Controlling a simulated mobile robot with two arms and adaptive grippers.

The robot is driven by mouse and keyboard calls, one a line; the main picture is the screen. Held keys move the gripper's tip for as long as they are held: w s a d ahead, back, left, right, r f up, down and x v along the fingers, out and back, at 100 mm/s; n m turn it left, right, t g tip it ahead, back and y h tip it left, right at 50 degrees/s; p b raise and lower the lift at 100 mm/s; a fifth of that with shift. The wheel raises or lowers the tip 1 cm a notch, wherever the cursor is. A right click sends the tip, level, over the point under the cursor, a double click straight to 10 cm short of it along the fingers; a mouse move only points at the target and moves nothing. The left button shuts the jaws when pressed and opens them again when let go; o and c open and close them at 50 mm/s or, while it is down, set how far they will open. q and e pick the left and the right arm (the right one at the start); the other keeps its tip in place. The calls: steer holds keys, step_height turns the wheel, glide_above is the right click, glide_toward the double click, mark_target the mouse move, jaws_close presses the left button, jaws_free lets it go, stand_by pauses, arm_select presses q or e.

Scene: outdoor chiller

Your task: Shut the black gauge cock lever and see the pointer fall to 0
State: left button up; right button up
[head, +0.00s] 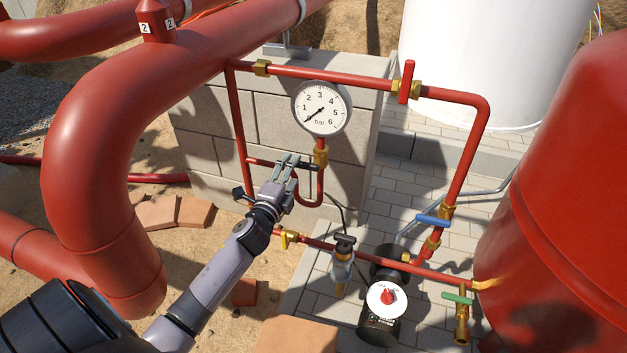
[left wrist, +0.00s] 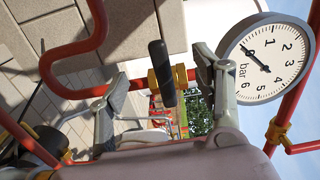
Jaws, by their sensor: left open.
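The black gauge cock lever (left wrist: 162,72) lies crosswise to the red pipe on its brass cock (left wrist: 178,77). In the head view the lever (head: 308,166) shows just right of my left gripper's fingertips, below the gauge (head: 320,108). My left gripper (head: 288,163) is open. In the left wrist view its fingers stand apart on either side of the lever, with visible gaps; I see no contact. The gauge's black pointer aims lower left in the head view, below the 1, at about 0. The gauge also shows in the left wrist view (left wrist: 268,62). My right gripper is not in view.
A blue lever (head: 433,220), a red lever (head: 407,82) and a green lever (head: 457,298) sit on nearby pipes. A black pump (head: 380,325) stands below. A block wall (head: 215,130) is behind the gauge; a large red tank (head: 575,200) fills the right.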

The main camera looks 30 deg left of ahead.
arm_select(q)
steer(key=v, duration=0.5)
steer(key=shift+p, duration=0.4)
steer(key=v, duration=1.2)
